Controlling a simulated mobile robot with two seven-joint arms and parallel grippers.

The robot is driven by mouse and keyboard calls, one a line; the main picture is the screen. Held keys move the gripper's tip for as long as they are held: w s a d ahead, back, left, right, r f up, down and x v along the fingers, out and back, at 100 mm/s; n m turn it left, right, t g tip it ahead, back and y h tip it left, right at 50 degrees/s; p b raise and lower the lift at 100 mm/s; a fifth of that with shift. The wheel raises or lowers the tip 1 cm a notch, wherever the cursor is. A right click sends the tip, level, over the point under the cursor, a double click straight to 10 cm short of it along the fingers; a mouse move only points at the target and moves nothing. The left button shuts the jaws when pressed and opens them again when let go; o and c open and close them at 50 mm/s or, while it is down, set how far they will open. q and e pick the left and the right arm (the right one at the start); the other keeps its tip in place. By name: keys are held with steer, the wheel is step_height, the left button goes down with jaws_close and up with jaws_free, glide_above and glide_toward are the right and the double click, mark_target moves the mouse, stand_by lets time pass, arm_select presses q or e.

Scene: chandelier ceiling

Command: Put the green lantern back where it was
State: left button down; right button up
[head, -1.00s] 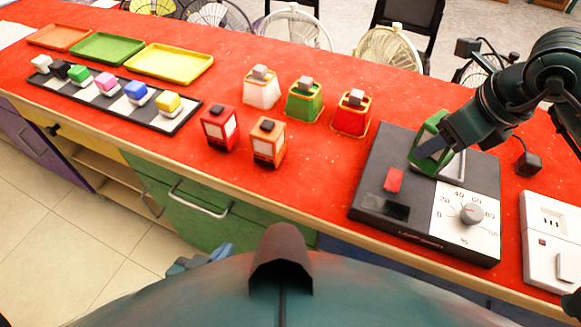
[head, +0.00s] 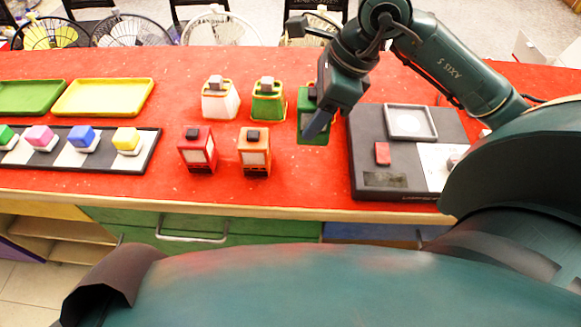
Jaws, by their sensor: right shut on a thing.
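My right gripper (head: 316,122) is shut on a green lantern (head: 310,133), held at the right end of the back lantern row. Whether its base touches the red table top I cannot tell. Another green lantern (head: 267,103), with a grey top and yellow rim, stands just left of it, apart. A white lantern (head: 220,101) stands further left. The red lantern seen earlier at the right end of this row is mostly or wholly hidden behind my gripper and the held lantern. My left gripper is out of view.
A red lantern (head: 197,152) and an orange lantern (head: 254,155) stand in front. The black dial device (head: 375,122), its square pan (head: 410,122) empty, is close on the right. Green and yellow trays (head: 104,97) and a checkered strip (head: 101,158) with coloured blocks lie left.

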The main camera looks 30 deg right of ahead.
step_height(320, 180, down, 5)
steer(key=shift+f, duration=2.5)
steer(key=shift+a, duration=0.1)
steer(key=shift+f, duration=0.1)
steer(key=shift+f+b, duration=0.15)
steer(key=shift+b, duration=0.3)
steer(key=o, duration=1.3)
